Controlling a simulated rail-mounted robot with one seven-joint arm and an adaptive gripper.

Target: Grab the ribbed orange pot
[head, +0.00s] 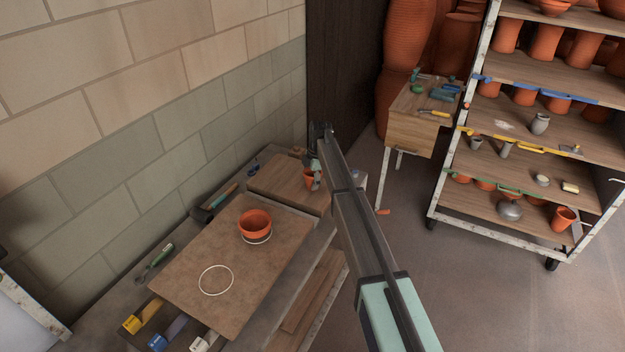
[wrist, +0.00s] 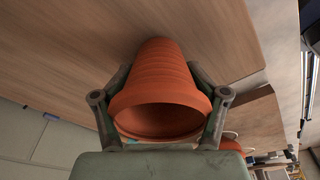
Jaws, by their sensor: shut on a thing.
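The ribbed orange pot (wrist: 162,88) fills the middle of the wrist view, with its open rim toward the camera and its narrower end toward a wooden surface. My gripper (wrist: 160,76) is shut on it, one finger on each side. In the head view the pot (head: 309,181) shows small and partly hidden by my gripper (head: 315,172), at the right end of the wooden board (head: 280,183) on the bench. I cannot tell whether the pot touches the board.
Another orange pot (head: 255,223) stands on a brown board (head: 190,265) by a white ring; a second white ring (head: 216,280) is empty. Tools lie along the wall. A shelf rack (head: 470,150) with pots and a small tool table (head: 412,122) stand to the right.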

